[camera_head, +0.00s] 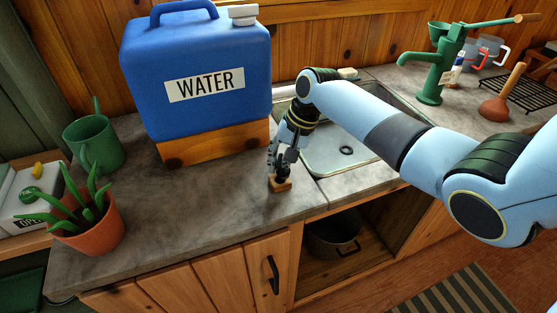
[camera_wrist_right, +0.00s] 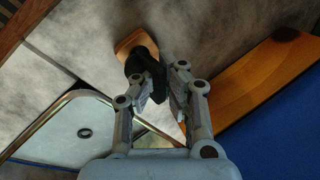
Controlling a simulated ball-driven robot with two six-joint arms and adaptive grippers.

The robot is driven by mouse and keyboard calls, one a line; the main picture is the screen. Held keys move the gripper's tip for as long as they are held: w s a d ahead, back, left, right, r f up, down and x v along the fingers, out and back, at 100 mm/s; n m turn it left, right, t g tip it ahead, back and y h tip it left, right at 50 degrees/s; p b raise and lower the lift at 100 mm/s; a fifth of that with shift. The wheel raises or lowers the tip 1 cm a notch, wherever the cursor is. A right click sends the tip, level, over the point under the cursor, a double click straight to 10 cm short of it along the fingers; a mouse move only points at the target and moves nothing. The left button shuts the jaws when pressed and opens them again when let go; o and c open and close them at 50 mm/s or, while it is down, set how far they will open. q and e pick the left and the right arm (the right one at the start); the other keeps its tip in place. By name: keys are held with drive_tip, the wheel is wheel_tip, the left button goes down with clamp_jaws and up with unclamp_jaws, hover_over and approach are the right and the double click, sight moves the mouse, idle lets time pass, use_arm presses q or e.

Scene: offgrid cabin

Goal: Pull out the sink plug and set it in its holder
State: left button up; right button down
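The dark sink plug (camera_wrist_right: 140,62) is at the fingertips of my right gripper (camera_head: 280,168). In the right wrist view the gripper (camera_wrist_right: 160,85) has a finger on each side of the plug's dark upper part and appears shut on it. The small wooden holder (camera_head: 281,186) is on the counter at the sink's left; it also shows in the right wrist view (camera_wrist_right: 131,41). The plug is right at the holder; the fingers hide whether it is fully seated. The sink (camera_head: 330,163) has an uncovered drain (camera_head: 346,150). My left gripper is not in view.
A blue water container (camera_head: 195,110) on a wooden block (camera_head: 213,144) stands close to the gripper's left. A green watering can (camera_head: 95,143) and potted plant (camera_head: 92,225) are farther left. A green pump (camera_head: 437,75) and plunger (camera_head: 495,105) stand right.

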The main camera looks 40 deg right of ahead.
drive_tip(key=shift+t+y, duration=0.3)
drive_tip(key=shift+y, duration=0.1)
idle(0.3)
drive_tip(key=shift+f+t+y, duration=0.15)
drive_tip(key=shift+t+y, duration=0.25)
drive_tip(key=shift+w+a+t+y+b, duration=0.2)
drive_tip(key=shift+t+y+b, duration=0.55)
drive_tip(key=shift+b, duration=0.25)
